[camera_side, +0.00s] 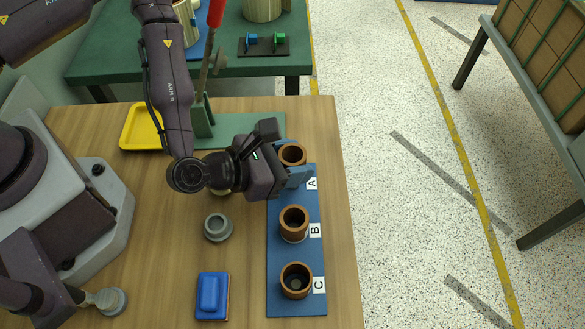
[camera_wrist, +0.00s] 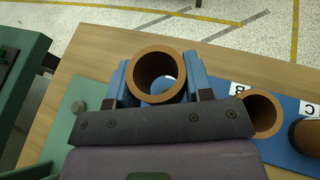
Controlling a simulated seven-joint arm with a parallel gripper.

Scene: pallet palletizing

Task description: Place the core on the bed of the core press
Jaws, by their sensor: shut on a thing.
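My gripper (camera_side: 283,176) is shut on a brown tubular core (camera_side: 292,148) beside the A label, at the far end of the blue rack (camera_side: 281,252). In the wrist view, the core (camera_wrist: 138,72) stands between the two blue fingers of my gripper (camera_wrist: 158,84), with its open top toward the camera. Its lower end is hidden, so I cannot tell whether it touches the rack. The green core press (camera_side: 203,120), with a red-handled lever, stands left of the core. My arm hides part of its base plate (camera_side: 262,123).
Two more brown cores stand at B (camera_side: 294,220) and C (camera_side: 296,278). A grey flanged part (camera_side: 217,227), a blue block (camera_side: 212,293) and a yellow tray (camera_side: 140,128) are on the wooden table (camera_side: 165,262). A green table (camera_side: 120,62) stands behind.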

